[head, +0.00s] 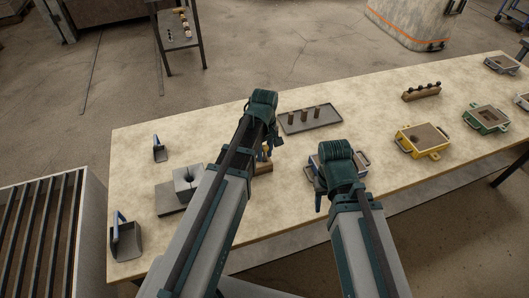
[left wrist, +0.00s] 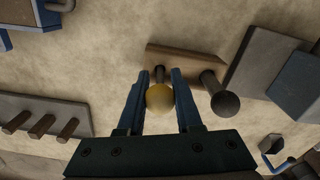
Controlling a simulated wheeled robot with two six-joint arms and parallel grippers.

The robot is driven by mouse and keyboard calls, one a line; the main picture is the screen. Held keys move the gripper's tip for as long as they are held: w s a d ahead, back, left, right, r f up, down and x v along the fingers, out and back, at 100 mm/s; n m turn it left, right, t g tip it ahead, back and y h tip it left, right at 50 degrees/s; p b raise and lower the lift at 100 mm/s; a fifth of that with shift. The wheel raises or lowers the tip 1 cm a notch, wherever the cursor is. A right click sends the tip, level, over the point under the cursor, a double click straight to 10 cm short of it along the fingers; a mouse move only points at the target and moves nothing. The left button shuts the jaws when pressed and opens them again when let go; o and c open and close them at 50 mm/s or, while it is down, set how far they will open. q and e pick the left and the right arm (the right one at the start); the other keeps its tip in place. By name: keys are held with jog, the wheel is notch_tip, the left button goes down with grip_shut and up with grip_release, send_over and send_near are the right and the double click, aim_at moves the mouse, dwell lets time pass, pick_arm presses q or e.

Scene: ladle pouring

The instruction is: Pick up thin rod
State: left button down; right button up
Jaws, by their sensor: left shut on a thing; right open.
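In the left wrist view, my left gripper (left wrist: 160,76) has its two blue fingers closed around a rod with a yellow ball top (left wrist: 160,98). The rod's lower part meets a brown wooden block (left wrist: 195,62). I cannot tell whether it is still seated there. A second rod with a dark ball top (left wrist: 225,103) stands in the same block, beside the right finger. In the head view, my left gripper (head: 267,146) is over the block (head: 263,166), mostly hidden by my arm. My right gripper (head: 319,200) is open and empty, in front of a blue-handled box (head: 312,171).
A dark tray (head: 334,122) with brown pegs lies behind. A grey block (head: 188,180) and scoops (head: 126,238) are at the left. A yellow box (head: 421,139), a green box (head: 487,117) and a peg rack (head: 421,92) stand right. The table's front middle is clear.

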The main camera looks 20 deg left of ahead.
pick_arm(q)
notch_tip(320, 180, up, 10)
jog(key=p, duration=0.9)
jog(key=shift+f, duration=0.25)
jog(key=shift+f, duration=0.1)
